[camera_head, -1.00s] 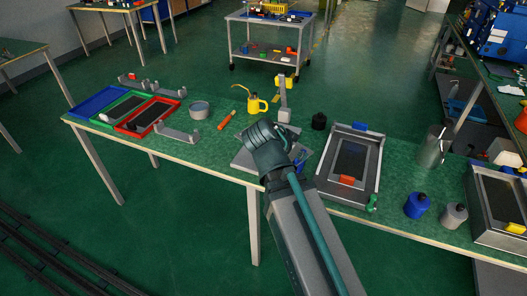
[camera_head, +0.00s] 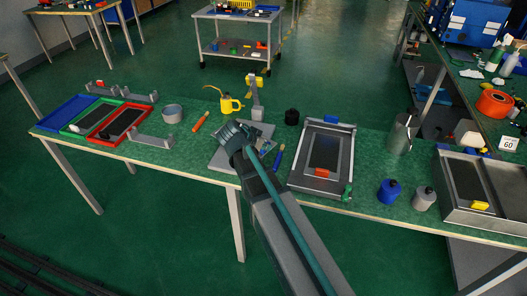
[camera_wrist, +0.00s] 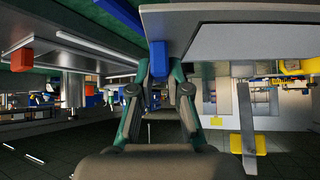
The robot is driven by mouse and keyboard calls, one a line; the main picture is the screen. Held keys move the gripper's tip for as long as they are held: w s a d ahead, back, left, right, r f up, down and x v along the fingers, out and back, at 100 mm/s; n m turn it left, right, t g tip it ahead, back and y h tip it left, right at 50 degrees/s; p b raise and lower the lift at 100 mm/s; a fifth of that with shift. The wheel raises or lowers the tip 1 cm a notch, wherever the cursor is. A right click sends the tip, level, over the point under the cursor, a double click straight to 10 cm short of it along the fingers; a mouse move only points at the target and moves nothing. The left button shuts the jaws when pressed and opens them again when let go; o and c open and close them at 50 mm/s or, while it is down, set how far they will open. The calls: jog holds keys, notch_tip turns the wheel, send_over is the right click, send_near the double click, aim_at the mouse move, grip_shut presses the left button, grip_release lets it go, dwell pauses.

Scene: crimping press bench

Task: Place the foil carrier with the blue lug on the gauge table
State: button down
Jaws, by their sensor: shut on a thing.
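My gripper (camera_wrist: 160,75) is shut on a blue lug (camera_wrist: 158,60) in the wrist view, which is upside down. A grey plate (camera_wrist: 240,28) fills the top right there, by the fingertips; I cannot tell whether it is the carrier or the gauge table. In the head view my gripper is low over the grey gauge table (camera_head: 222,160), with a grey post stand (camera_head: 257,108) behind it. My arm hides the fingertips and most of the foil carrier, so contact with the table cannot be told.
A grey tray (camera_head: 296,172) with a red-lugged dark panel stands close on the right, with a blue-handled tool (camera_head: 279,157) between. Several coloured trays (camera_head: 62,108) are far left.

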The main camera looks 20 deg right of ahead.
aim_at(264, 152)
jog(key=shift+w+f+p, duration=0.15)
jog(key=shift+f+p, duration=0.15)
jog(key=shift+f, duration=0.65)
jog(key=shift+w+f+p, duration=0.15)
jog(key=shift+f+p, duration=0.1)
jog(key=shift+f, duration=0.65)
jog(key=c, duration=1.1)
grip_release()
jog(key=shift+c, duration=0.2)
jog(key=b+v, duration=0.1)
jog(key=v, duration=1.1)
jog(key=shift+b, duration=0.4)
